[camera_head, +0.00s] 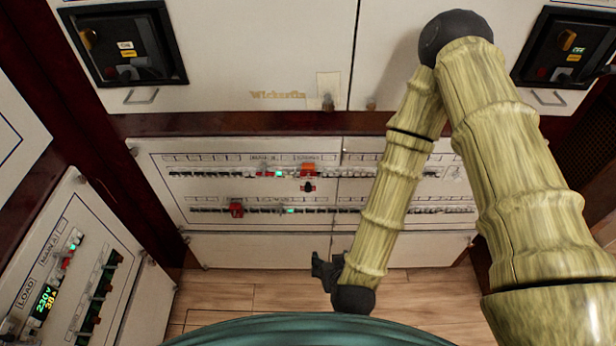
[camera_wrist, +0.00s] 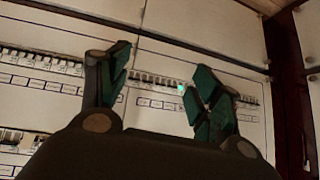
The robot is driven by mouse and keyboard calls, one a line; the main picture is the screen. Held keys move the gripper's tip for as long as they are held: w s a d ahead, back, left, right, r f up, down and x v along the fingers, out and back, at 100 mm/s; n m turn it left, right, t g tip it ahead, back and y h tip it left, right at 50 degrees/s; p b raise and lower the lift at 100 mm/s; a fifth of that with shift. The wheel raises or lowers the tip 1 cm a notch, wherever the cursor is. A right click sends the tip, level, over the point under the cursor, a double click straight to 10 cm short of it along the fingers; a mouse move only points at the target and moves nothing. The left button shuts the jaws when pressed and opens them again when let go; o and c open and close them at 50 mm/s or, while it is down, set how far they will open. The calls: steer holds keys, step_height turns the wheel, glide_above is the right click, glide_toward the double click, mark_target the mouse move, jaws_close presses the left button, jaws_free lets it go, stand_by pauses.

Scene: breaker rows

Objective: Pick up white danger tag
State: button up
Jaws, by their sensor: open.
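I cannot make out a white danger tag for certain in either view. A small pale rectangular piece (camera_head: 328,84) sits on the upper white cabinet door, just above a small knob; I cannot tell if it is the tag. My gripper (camera_head: 325,270) hangs low in front of the breaker panel, near its bottom edge in the head view. In the wrist view my gripper (camera_wrist: 161,65) has its two green-padded fingers spread wide with nothing between them. Breaker rows show behind the fingers, some way off.
The breaker panel (camera_head: 255,222) has two rows, with a red piece (camera_head: 236,209) and an orange piece (camera_head: 308,169) on them. A side panel (camera_head: 110,318) with a lit display stands at the lower left. Wooden floor (camera_head: 240,298) is clear below.

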mark_target(308, 189)
steer(key=w+a+r+t+h+p, duration=0.1)
steer(key=w+a+r+t, duration=0.2)
steer(key=r, duration=0.5)
steer(key=w+a+r+t+p, duration=0.1)
steer(key=w+a+r+t, duration=0.15)
steer(key=r, duration=0.55)
steer(key=shift+m, duration=0.3)
steer(key=x, duration=0.6)
steer(key=shift+p+x, duration=0.5)
steer(key=shift+x, duration=2.15)
steer(key=shift+a+r, duration=0.15)
steer(key=shift+c, duration=0.4)
steer(key=c, duration=0.8)
